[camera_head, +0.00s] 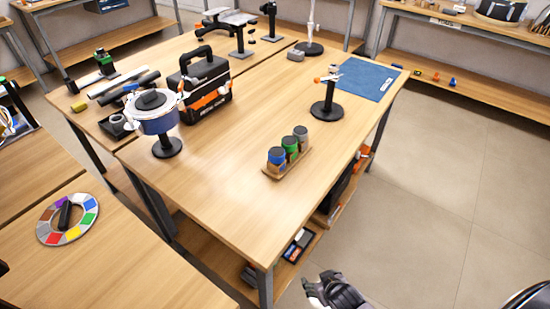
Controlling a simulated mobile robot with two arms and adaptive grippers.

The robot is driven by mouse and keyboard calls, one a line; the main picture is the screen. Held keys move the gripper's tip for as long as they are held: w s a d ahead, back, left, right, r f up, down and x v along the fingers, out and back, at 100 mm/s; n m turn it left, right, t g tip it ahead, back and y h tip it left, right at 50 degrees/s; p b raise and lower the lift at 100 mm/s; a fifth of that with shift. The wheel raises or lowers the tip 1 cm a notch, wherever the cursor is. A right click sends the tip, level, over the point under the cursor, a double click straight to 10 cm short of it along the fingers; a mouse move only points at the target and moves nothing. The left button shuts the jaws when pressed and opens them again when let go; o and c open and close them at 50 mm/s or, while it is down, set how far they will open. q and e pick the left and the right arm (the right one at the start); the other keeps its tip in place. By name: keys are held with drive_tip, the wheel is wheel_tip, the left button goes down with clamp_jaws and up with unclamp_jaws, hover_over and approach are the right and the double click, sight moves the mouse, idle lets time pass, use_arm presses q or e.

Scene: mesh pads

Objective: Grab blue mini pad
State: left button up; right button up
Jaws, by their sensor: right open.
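Three short round pads or canisters stand in a row on a small wooden holder (288,168) on the main table. The nearest is blue (277,159), with a dark top and a tan lower part. The middle one is green (291,149), and the farthest is grey (301,139). My right gripper (318,291) is at the bottom edge, in front of the table, well apart from the blue pad. It is open and partly cut off by the frame. My left gripper is not in view.
A blue mat (361,79) lies at the table's far right corner, near a black stand (327,108). A black toolbox (206,84) and a blue-and-white pot (155,117) stand left. A colour wheel (67,219) lies on the left table. Tabletop around the holder is clear.

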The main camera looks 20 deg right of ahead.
drive_tip(key=w+r+m+t+b, duration=0.1)
drive_tip(key=w+r+t, duration=0.15)
drive_tip(key=r, duration=0.75)
drive_tip(key=w+r+t, duration=0.2)
drive_tip(key=w+r, duration=0.2)
drive_tip(key=r, duration=0.7)
drive_tip(key=t+y, duration=0.2)
drive_tip(key=t, duration=0.2)
approach(279, 156)
drive_tip(key=x, duration=0.2)
drive_tip(key=p+x, duration=0.1)
drive_tip(key=shift+w+d+f+t, duration=0.15)
drive_tip(key=shift+w+d+t, duration=0.1)
drive_tip(key=shift+w, duration=0.1)
drive_tip(key=shift+a+p+x, duration=0.1)
drive_tip(key=shift+p+x, duration=0.05)
drive_tip(key=shift+x, duration=1.35)
drive_tip(key=shift+a+p+x, duration=0.15)
drive_tip(key=shift+x, duration=1.4)
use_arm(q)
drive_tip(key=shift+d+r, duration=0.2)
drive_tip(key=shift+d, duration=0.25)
use_arm(e)
drive_tip(key=shift+s, duration=0.1)
drive_tip(key=shift+c, duration=0.5)
drive_tip(key=c, duration=1.2)
